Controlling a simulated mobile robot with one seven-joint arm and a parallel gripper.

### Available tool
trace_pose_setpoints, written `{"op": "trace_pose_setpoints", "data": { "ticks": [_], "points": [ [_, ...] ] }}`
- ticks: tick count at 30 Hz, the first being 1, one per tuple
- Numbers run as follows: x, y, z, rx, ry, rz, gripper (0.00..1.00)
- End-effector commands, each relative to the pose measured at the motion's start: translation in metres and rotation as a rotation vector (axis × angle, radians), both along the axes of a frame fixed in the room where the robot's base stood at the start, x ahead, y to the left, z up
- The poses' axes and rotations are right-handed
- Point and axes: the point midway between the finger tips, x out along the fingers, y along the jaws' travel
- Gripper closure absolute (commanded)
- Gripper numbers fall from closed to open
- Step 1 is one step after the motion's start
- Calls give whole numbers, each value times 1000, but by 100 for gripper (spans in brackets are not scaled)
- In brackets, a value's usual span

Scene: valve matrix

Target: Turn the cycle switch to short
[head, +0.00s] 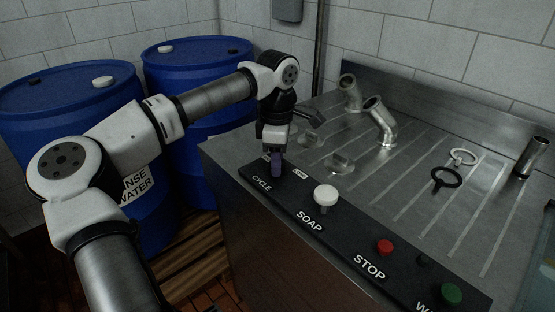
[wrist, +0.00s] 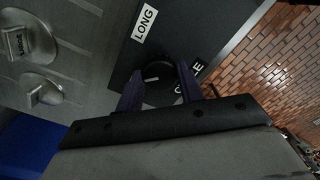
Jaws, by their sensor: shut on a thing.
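The cycle switch (wrist: 158,76) is a round black knob with a short white pointer line, on the dark control panel (head: 328,219). In the wrist view it sits between the two purple fingers of my gripper (wrist: 158,82), which are shut on its sides. The white LONG label (wrist: 144,23) lies above it there. The pointer lies roughly sideways in that view, not straight at that label. The CYCLE lettering is partly covered by a finger. In the head view my gripper (head: 277,168) points down at the panel's left end and hides the knob.
A white SOAP knob (head: 325,195), a red STOP button (head: 385,247) and a green button (head: 452,293) run along the panel. Metal valve handles (head: 340,162) and bent pipes (head: 380,121) stand on the steel top behind. Blue barrels (head: 70,110) stand at the left.

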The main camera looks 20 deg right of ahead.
Motion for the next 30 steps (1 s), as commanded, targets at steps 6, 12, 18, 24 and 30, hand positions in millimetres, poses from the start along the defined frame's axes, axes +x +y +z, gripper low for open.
{"op": "trace_pose_setpoints", "data": {
  "ticks": [6,12,18,24,30],
  "points": [
    [1,0,1,-1,-4,50,86],
    [1,0,1,-1,-4,62,86],
    [1,0,1,0,-3,62,86],
    [1,0,1,0,-3,61,46],
    [0,0,0,0,-1,59,41]
  ]
}}
